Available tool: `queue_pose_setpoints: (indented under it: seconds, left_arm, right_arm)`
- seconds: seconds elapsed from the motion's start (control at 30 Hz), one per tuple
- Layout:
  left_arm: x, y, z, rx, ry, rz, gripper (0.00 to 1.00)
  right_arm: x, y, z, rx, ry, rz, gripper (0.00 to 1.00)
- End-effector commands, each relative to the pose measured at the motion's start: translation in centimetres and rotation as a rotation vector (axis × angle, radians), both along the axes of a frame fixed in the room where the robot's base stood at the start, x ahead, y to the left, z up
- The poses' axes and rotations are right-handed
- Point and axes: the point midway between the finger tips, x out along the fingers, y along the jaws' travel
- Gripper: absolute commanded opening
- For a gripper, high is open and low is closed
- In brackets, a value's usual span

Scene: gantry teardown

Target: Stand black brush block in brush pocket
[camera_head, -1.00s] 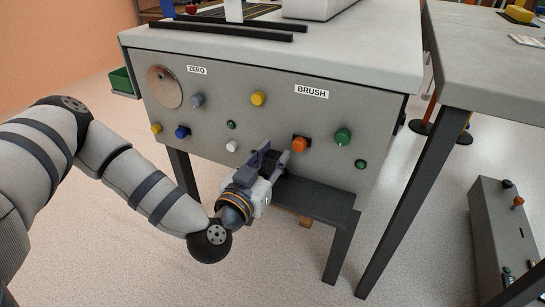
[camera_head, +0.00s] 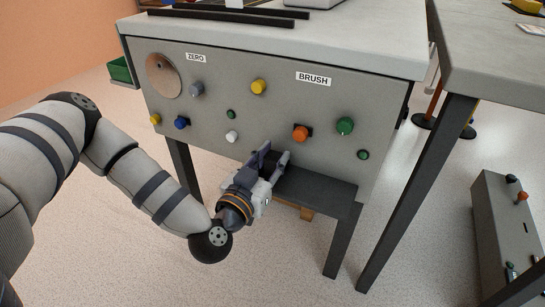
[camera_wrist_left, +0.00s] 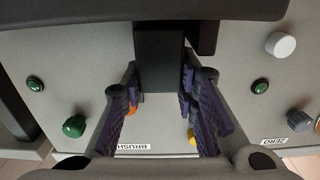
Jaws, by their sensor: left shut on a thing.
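My left gripper (camera_head: 272,160) is in front of the lower part of the grey panel, left of and below the orange knob. Its fingers (camera_wrist_left: 160,90) are shut on the black brush block (camera_wrist_left: 160,58), a dark rectangular block between the purple pads. In the head view the block is mostly hidden by the fingers. The BRUSH label (camera_head: 313,78) is on the panel above and right of the gripper. A dark shelf (camera_head: 315,189) lies below the panel, just right of the gripper. I cannot make out the brush pocket clearly. My right gripper is not in view.
The panel carries an orange knob (camera_head: 299,133), a green knob (camera_head: 345,126), a white knob (camera_head: 232,137) and several others. A dark table leg (camera_head: 342,240) stands below right. A second table (camera_head: 490,60) is at right, and a grey box (camera_head: 500,220) is on the floor.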

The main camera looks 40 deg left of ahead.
Motion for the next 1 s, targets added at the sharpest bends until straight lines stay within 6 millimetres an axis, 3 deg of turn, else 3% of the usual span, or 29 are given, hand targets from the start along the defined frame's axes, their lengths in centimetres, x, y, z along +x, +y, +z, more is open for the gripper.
queue_pose_setpoints:
  seconds: [0.5,0.53,0.63,1.0]
  left_arm:
    - [0.02,-0.05,-0.61,0.0,0.0,-0.001,0.0]
    - [0.01,-0.04,-0.62,0.0,0.0,-0.001,0.29]
    - [0.01,-0.03,-0.62,0.0,0.0,-0.001,0.51]
    - [-0.76,-0.24,-0.68,0.001,0.001,-0.002,0.51]
  right_arm:
    - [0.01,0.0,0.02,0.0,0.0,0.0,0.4]
    - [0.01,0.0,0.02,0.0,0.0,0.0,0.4]
    - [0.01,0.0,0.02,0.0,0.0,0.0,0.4]
    - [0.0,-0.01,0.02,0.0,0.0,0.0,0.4]
